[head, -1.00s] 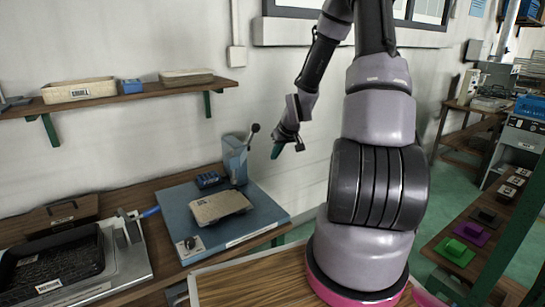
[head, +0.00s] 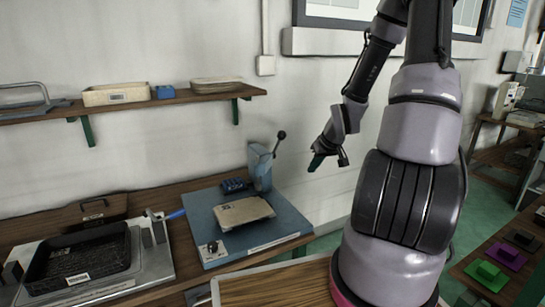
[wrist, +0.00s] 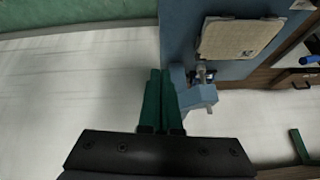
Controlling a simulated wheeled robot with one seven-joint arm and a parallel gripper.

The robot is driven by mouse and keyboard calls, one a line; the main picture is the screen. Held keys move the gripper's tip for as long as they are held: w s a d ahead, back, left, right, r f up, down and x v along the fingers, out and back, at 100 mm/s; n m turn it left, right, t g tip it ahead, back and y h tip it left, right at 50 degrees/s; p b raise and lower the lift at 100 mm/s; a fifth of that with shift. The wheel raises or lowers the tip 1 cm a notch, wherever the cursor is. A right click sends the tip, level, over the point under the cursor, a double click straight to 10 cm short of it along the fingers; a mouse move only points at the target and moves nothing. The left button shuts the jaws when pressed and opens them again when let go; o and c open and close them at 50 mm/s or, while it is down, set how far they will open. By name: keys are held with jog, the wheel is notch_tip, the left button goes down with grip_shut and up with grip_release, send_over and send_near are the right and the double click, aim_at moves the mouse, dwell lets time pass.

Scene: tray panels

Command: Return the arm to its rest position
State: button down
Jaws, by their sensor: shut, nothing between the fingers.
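My gripper (head: 316,162) hangs in the air at the end of my folded arm, in front of the white wall and to the right of the blue press. In the wrist view its two green fingers (wrist: 161,100) lie close together, shut with nothing between them. The blue press (head: 262,165) with its black-knobbed lever stands on a blue base plate (head: 280,222). A beige panel (head: 243,212) lies on that plate. The gripper touches none of these in the head view.
A black tray (head: 92,262) sits on a metal fixture at the left of the bench. A wall shelf (head: 190,97) above holds beige trays (head: 115,94) and a blue box (head: 167,92). At the right, a rack holds green (head: 487,275) and purple (head: 507,256) pieces.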

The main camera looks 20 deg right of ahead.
jog(key=shift+r, duration=0.1)
jog(key=s+a+r+m+h, duration=0.1)
jog(key=s+a+r, duration=0.25)
jog(key=r, duration=0.65)
jog(key=s+a+r+m+h, duration=0.15)
jog(key=s+r, duration=0.25)
jog(key=r, duration=0.6)
jog(key=s+a+r+m+y, duration=0.1)
jog(key=s+a+r, duration=0.2)
jog(key=s+r, duration=0.2)
jog(key=s+a+r+m+t+y, duration=0.1)
jog(key=s+a+r+y, duration=0.1)
jog(key=s+r, duration=0.4)
jog(key=shift+s+a, duration=0.75)
jog(key=shift+s, duration=0.4)
jog(key=shift+m, duration=0.25)
